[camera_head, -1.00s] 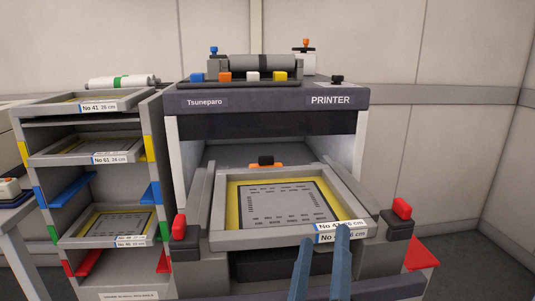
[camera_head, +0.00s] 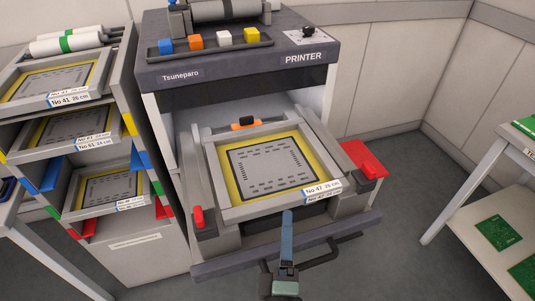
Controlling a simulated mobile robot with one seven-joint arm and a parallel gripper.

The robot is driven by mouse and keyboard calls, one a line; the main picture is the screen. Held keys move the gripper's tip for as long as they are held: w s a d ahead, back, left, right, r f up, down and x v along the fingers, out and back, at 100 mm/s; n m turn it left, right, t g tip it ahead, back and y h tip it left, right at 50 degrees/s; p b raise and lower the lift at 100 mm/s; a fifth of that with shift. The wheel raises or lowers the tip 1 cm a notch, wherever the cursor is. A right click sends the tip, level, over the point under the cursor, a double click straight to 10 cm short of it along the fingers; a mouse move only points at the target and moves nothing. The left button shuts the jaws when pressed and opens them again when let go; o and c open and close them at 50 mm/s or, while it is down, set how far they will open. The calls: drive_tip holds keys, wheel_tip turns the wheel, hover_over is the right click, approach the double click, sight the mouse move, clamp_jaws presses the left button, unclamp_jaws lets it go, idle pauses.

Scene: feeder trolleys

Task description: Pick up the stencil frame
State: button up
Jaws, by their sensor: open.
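A stencil frame (camera_head: 228,213) lies in the open front of the printer (camera_head: 235,75). It has a grey rim, a yellow inner border and a dark-patterned grey sheet, with a label at its front right corner that seems to read No 47. My gripper (camera_head: 287,215) has blue fingers pointing up in the picture, just in front of the frame's front edge near the label. It is open and seen nearly edge-on, so the gap between its fingers does not show. Nothing shows between the fingers. I cannot tell whether they touch the frame.
A rack (camera_head: 125,247) on the left holds several similar labelled frames. A red-topped clamp (camera_head: 198,216) stands at the printer's left front, with a red part (camera_head: 362,158) on the right. A table (camera_head: 485,150) with green boards stands at the right. The floor between is clear.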

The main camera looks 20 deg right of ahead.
sight(290, 194)
drive_tip(key=p+x, duration=0.1)
drive_tip(key=x, duration=0.4)
drive_tip(key=shift+w+r, duration=0.1)
drive_tip(key=shift+d+f+x, duration=0.1)
drive_tip(key=shift+f+x, duration=0.05)
drive_tip(key=shift+x, duration=0.8)
drive_tip(key=shift+d+f+x, duration=0.1)
drive_tip(key=shift+x, duration=0.85)
drive_tip(key=shift+d+f+x, duration=0.1)
drive_tip(key=shift+f+x, duration=0.05)
drive_tip(key=shift+x, duration=0.8)
clamp_jaws()
drive_tip(key=shift+r, duration=0.1)
